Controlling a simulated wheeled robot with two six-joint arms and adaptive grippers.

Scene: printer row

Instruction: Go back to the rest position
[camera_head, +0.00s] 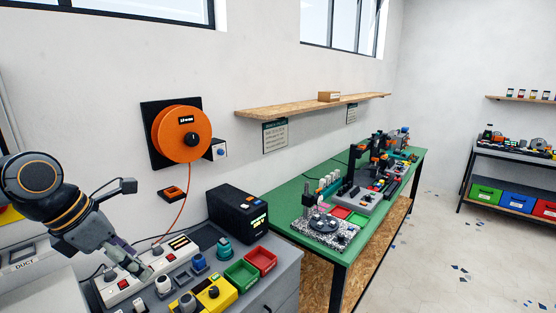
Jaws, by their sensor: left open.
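My left arm comes in from the left, and my left gripper (139,272) points down over the white control box (122,284) on the grey cabinet at the lower left. The gripper is open, and no object shows between its fingers. At this size I cannot tell whether a fingertip touches the box. My right gripper is not in view.
Red and green bins (261,260), a yellow box (215,294) and a black unit (237,214) crowd the grey cabinet. An orange reel (181,134) hangs on the wall. A long green bench (288,222) runs beyond. The floor (440,250) at the right is mostly clear.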

